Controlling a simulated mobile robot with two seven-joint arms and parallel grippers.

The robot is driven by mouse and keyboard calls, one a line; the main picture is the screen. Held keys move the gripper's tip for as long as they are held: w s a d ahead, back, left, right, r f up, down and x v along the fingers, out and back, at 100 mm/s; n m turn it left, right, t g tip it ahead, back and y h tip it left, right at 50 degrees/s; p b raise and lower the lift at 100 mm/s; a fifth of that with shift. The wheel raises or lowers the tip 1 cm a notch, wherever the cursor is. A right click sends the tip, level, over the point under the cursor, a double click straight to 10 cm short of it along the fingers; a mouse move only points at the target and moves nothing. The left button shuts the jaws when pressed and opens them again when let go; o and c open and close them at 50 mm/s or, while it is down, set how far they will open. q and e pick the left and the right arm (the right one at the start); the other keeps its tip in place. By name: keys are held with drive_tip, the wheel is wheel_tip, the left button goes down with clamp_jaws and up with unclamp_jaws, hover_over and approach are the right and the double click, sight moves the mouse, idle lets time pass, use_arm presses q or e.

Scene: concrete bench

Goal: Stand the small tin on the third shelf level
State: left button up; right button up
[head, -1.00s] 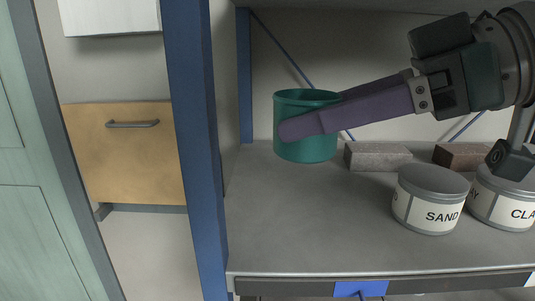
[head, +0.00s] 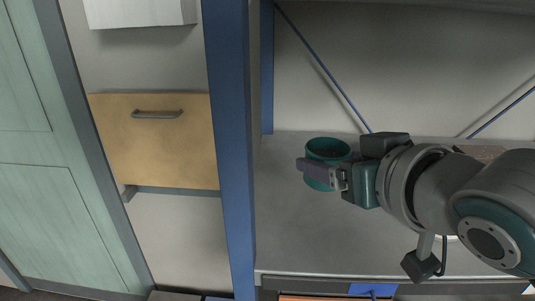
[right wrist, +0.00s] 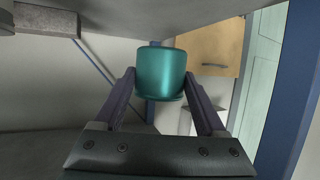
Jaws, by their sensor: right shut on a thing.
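The small tin is a teal, open-topped cylinder (head: 328,149), upright over the left part of the grey shelf board (head: 300,235). My right gripper (head: 318,172) is shut on it, with purple fingers on either side. In the right wrist view the tin (right wrist: 165,72) sits between the two fingers (right wrist: 162,88). I cannot tell whether its base touches the board. My left gripper is not in view.
A blue upright (head: 230,150) stands left of the tin, with free board between. A brown block (head: 483,152) shows partly behind my right arm, which covers much of the board's right side. A blue label (head: 372,289) is on the front edge.

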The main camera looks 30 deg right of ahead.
sight(323, 221)
drive_tip(key=shift+f+b, duration=0.4)
drive_tip(key=shift+f, duration=2.75)
drive_tip(key=shift+f, duration=0.2)
drive_tip(key=o, duration=1.5)
drive_tip(key=shift+r, duration=0.15)
